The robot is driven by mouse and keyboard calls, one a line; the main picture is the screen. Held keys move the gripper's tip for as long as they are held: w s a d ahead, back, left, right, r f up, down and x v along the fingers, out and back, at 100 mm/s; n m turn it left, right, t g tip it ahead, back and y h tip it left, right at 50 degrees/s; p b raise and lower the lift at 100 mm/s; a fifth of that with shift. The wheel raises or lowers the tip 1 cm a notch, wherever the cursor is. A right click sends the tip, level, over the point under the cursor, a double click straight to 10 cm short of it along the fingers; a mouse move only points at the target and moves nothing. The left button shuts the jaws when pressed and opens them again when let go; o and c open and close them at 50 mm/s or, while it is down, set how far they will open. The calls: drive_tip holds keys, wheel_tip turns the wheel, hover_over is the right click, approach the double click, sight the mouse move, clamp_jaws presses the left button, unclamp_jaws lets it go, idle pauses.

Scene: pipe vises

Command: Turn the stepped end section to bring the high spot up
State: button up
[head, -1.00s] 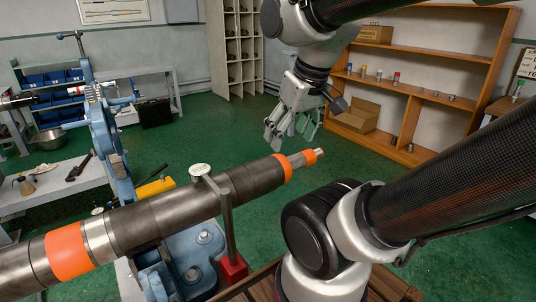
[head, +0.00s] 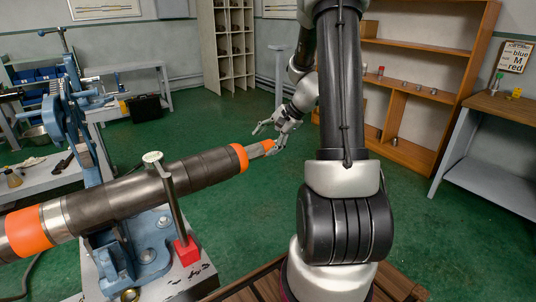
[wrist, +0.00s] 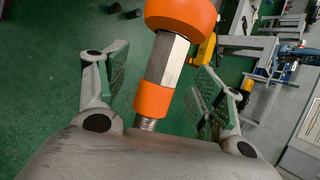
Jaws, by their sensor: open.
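A long grey stepped pipe (head: 130,193) with orange bands lies on a blue pipe vise (head: 150,225) in the head view. Its narrow end section (head: 254,151) points right and carries an orange band at its tip. My gripper (head: 268,138) is at that end. In the wrist view the end section (wrist: 165,62) shows flat metal faces, an orange band and a threaded tip. It lies between the two spread fingers of my gripper (wrist: 160,88), with a gap visible on each side. My gripper is open and not closed on it.
A dial gauge (head: 153,157) on a post with a red base (head: 187,251) stands beside the pipe. A wooden shelf (head: 410,80) and a bench (head: 500,150) stand at the right. Green floor (head: 225,215) is clear around the pipe's end.

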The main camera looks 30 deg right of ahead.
sight(257, 148)
drive_tip(key=shift+w, duration=0.45)
drive_tip(key=shift+m, duration=0.3)
drive_tip(key=x, duration=0.7)
drive_tip(key=shift+w+a+f, duration=0.1)
drive_tip(key=shift+w+f, duration=0.05)
drive_tip(key=shift+w, duration=0.15)
drive_tip(key=c, duration=1)
drive_tip(key=shift+t, duration=0.6)
